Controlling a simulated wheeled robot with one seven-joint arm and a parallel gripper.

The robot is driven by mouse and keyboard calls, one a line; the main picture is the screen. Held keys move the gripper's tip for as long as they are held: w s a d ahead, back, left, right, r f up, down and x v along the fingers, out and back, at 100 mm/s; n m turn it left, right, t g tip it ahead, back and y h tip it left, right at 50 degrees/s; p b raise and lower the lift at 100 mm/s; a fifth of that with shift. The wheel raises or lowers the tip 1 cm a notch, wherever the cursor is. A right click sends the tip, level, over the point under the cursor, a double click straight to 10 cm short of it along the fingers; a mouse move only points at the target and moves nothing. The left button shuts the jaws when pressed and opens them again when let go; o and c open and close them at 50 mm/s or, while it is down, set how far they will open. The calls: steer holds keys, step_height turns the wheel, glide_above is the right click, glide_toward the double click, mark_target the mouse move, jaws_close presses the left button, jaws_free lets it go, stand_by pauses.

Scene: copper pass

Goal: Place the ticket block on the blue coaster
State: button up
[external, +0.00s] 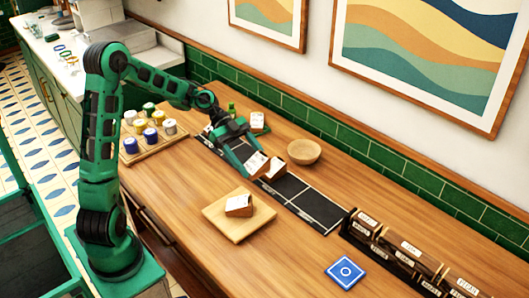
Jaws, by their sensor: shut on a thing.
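My green gripper (246,154) is above the black mat in the middle of the table, shut on a ticket block (257,163) with a white top and brown sides. A similar block (274,169) is right beside it, and I cannot tell whether the two touch. Another such block (239,204) lies on a square wooden board (218,212). The blue coaster (345,272), with a white ring mark, lies flat and empty at the table's front right, well apart from my gripper.
A wooden bowl (304,151) stands behind the black mat (313,206). Dark labelled boxes (404,249) stand at the right. A tray of coloured jars (153,141) is at the left. Bare table surrounds the blue coaster.

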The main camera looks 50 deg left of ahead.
steer(key=w+d, duration=0.2)
steer(key=d, duration=1.3)
glide_above(341, 267)
steer(key=f, duration=0.5)
steer(key=shift+a+f, duration=0.1)
steer(key=shift+a, duration=0.1)
steer(key=shift+d+f, duration=0.25)
steer(key=shift+f, duration=1.9)
steer(key=shift+f, duration=0.1)
steer(key=o, duration=1.1)
